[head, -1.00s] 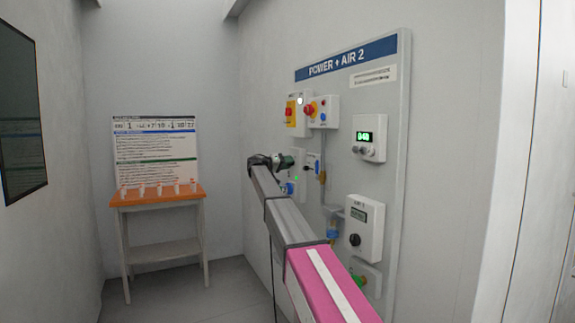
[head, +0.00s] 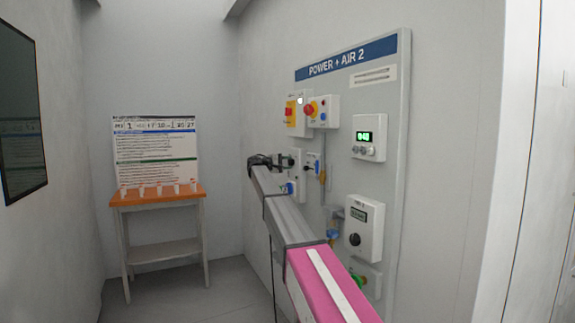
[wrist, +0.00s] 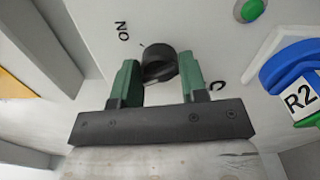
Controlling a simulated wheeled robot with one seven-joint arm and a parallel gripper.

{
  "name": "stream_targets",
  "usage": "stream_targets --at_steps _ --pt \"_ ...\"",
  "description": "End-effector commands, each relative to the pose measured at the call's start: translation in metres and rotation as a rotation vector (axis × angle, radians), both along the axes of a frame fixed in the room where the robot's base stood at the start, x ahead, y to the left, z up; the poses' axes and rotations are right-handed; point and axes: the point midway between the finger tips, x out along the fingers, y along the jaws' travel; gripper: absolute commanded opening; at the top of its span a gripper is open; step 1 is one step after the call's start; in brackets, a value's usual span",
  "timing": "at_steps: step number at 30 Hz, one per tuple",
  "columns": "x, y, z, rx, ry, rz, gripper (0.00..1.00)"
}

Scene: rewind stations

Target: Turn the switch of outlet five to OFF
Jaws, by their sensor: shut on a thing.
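In the wrist view, a black rotary switch knob (wrist: 159,58) stands on a pale box face (wrist: 195,35). An ON mark is printed to its left; a mark starting with O at its right is partly hidden by a finger. My gripper (wrist: 160,76) has its green fingers on both sides of the knob and is shut on it. The knob's exact pointer direction is hard to tell. In the head view my gripper (head: 283,161) is at the left part of the wall panel (head: 390,80), and my arm hides much of the outlet there.
A green round light or button (wrist: 252,10) and a blue part tagged R2 (wrist: 301,97) sit close to the right finger. The panel also carries red-and-yellow switches (head: 291,112), a display unit (head: 369,138) and a lower box (head: 363,228). An orange-topped table (head: 158,196) stands at the back left.

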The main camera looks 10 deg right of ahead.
Motion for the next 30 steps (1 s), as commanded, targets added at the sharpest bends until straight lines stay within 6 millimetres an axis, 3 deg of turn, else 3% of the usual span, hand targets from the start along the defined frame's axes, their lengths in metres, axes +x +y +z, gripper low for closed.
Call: stream_targets --at_steps 12,30 --pt "0.0 0.0009 -0.001 -0.078 0.243 0.001 0.16" --pt "-0.0002 0.0011 -0.0013 -0.098 0.305 0.002 0.16"
